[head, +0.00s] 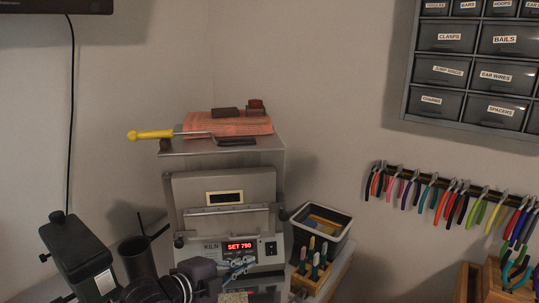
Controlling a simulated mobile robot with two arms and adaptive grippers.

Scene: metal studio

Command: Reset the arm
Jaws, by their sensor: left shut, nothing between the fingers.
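My left gripper (244,265) is low in the head view, in front of the kiln's control panel. Its fingers are shut with nothing between them, and the dark wrist comes in from the lower left. I cannot tell whether the fingertips touch the panel. The kiln (222,190) has its front door closed, and its red display reads SET 790. My right gripper is not in view.
Pliers (450,200) and drawers (467,70) are on the wall.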

